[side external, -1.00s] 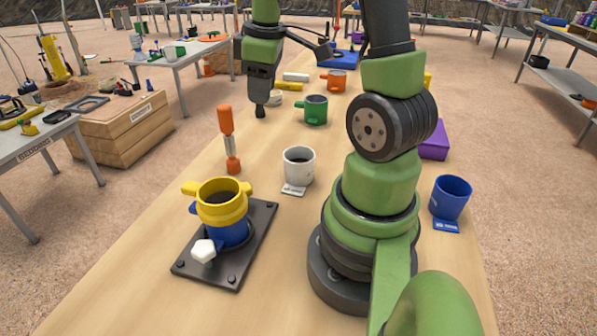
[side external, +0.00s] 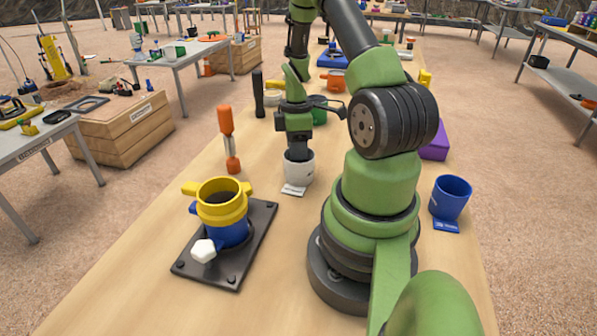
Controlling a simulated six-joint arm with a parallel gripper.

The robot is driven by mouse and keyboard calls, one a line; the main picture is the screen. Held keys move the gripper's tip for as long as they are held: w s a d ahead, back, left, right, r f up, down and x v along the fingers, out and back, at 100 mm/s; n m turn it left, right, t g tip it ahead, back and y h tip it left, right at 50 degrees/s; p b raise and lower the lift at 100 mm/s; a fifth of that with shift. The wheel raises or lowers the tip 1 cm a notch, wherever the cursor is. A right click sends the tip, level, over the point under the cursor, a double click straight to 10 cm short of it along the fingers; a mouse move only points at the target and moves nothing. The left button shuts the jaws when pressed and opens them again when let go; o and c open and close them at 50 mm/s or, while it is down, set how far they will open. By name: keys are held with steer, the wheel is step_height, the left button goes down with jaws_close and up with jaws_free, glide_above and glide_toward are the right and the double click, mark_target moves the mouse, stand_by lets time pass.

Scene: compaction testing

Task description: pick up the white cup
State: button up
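The white cup (side external: 299,172) stands upright on the wooden table, behind a small white label plate (side external: 294,190). My gripper (side external: 298,154) points down right at the cup's mouth. Its dark fingertips cover much of the rim and the opening. I cannot tell whether the fingers are inside the cup, around its wall or just above it, nor whether they are open or shut. The cup appears to rest on the table.
A yellow and blue mould (side external: 228,232) on a dark base plate (side external: 258,222) stands front left. An orange-handled tool (side external: 226,122) and a black cylinder (side external: 258,95) stand upright to the left. A green cup (side external: 318,112) is behind; a blue cup (side external: 450,198) is right.

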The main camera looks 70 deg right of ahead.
step_height(320, 180, down, 2)
steer(key=shift+f, duration=0.2)
jaws_close()
